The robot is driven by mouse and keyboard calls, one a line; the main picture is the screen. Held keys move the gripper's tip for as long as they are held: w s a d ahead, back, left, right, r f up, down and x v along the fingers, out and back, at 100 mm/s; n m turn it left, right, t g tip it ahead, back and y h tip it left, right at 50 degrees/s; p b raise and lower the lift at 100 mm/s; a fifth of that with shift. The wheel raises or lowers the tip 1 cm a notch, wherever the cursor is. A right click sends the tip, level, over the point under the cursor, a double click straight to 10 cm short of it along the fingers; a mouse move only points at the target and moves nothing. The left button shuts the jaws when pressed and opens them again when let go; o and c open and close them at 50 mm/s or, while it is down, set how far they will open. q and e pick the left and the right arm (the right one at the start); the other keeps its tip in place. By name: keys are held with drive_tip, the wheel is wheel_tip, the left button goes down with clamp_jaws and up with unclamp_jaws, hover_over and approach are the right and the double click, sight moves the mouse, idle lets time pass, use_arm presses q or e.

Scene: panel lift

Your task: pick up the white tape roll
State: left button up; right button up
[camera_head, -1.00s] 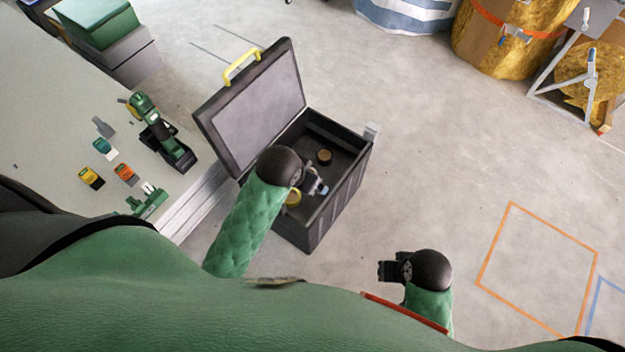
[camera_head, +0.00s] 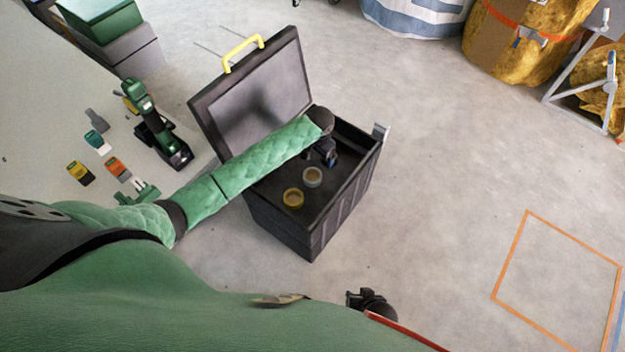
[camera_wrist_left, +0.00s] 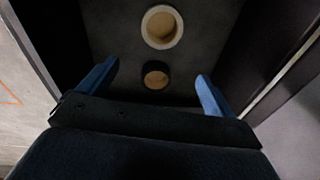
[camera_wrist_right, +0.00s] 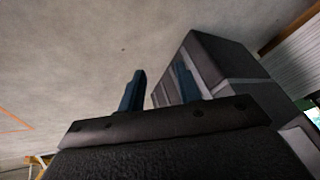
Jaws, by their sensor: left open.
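The white tape roll (camera_head: 313,176) lies on the floor of the open black case (camera_head: 345,205). It also shows in the left wrist view, near the top edge (camera_wrist_left: 178,28). My left gripper (camera_head: 331,158) is open and empty over the case, up and to the right of the white roll. A dark-rimmed roll (camera_wrist_left: 156,84) shows between its spread fingers in the left wrist view, below the white roll in the picture. My right gripper (camera_head: 352,298) is open and empty, outside the case.
Case walls surround the rolls. A table with tools is at left.

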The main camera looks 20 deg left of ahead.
sight(312, 179)
use_arm(q)
drive_tip(key=shift+n+g, duration=0.5)
drive_tip(key=shift+n, duration=0.2)
drive_tip(key=shift+s+a+f+b, duration=0.2)
drive_tip(key=shift+s+a+f, duration=0.1)
drive_tip(key=shift+f, duration=1.7)
drive_tip(key=shift+s+a+f+b, duration=0.15)
drive_tip(key=shift+s+a+f, duration=0.1)
drive_tip(key=shift+f, duration=1.8)
drive_tip(key=shift+s+a+f+b, duration=0.2)
drive_tip(key=shift+s+f, duration=0.1)
drive_tip(key=shift+f, duration=1.7)
drive_tip(key=c, duration=1.1)
use_arm(e)
drive_tip(key=w+t, duration=0.1)
drive_tip(key=t, duration=0.1)
drive_tip(key=w+f, duration=0.1)
drive_tip(key=shift+w+a+t+y, duration=0.3)
drive_tip(key=shift+a+t, duration=0.1)
use_arm(q)
drive_tip(key=shift+r, duration=0.15)
